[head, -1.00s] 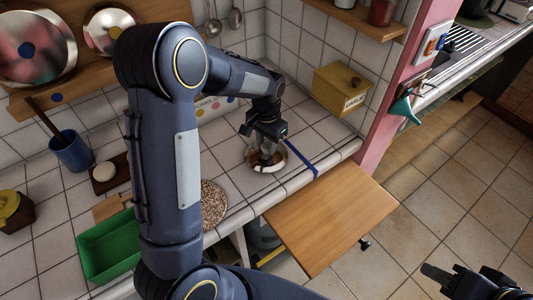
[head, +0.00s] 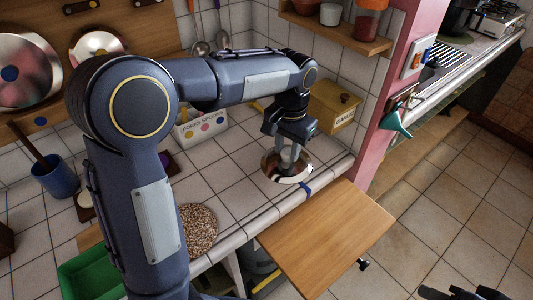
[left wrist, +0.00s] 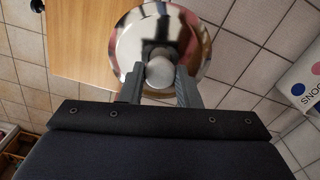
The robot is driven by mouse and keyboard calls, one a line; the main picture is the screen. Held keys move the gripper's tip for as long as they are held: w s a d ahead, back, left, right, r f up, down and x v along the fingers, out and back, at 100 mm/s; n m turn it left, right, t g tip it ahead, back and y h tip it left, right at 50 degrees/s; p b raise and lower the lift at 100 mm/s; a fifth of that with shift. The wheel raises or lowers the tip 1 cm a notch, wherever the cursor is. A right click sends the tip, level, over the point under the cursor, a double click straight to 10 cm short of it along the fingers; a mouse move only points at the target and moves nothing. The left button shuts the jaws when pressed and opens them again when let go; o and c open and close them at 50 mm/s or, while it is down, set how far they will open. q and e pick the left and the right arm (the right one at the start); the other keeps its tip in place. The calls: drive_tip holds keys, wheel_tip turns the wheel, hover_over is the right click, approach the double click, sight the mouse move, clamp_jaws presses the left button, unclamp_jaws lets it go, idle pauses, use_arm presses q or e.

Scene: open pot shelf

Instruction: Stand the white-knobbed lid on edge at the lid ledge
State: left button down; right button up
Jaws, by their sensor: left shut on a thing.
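The white-knobbed lid (head: 290,178) is a shiny round metal lid above the counter's front right part, overlapping the blue strip (head: 306,188). In the left wrist view the lid (left wrist: 135,42) lies beyond my fingers, and its pale knob (left wrist: 160,72) is between them. My left gripper (head: 287,158) is shut on the knob; it also shows in the left wrist view (left wrist: 161,84). I cannot tell whether the lid touches the counter. The wooden lid ledge (head: 18,132) is at the far left, with shiny lids above it. My right gripper (head: 455,293) is cut off at the bottom edge.
A yellow garlic box (head: 333,108) and a white spoon box (head: 202,127) stand near the wall. A round speckled mat (head: 199,230), green tray (head: 95,270) and blue pot (head: 60,175) are at left. A pull-out wooden board (head: 325,235) juts from the counter's front.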

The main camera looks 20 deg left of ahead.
use_arm(q)
drive_tip(key=d, duration=0.1)
drive_tip(key=d+r, duration=0.2)
drive_tip(key=d, duration=0.1)
drive_tip(key=shift+s+d, duration=0.1)
drive_tip(key=shift+s, duration=0.2)
drive_tip(key=shift+r, duration=0.1)
drive_tip(key=w+a+r+t+y, duration=0.2)
drive_tip(key=w+a+r+y, duration=0.1)
drive_tip(key=a, duration=0.9)
drive_tip(key=w+a+r+t+y, duration=0.2)
drive_tip(key=a+r+y, duration=0.3)
drive_tip(key=a, duration=0.8)
drive_tip(key=w+a+r+t+y, duration=0.3)
drive_tip(key=a+r, duration=0.6)
drive_tip(key=a, duration=0.4)
drive_tip(key=shift+w+a+r+m+y, duration=0.25)
drive_tip(key=shift+w+m+y, duration=0.1)
drive_tip(key=shift+y, duration=0.15)
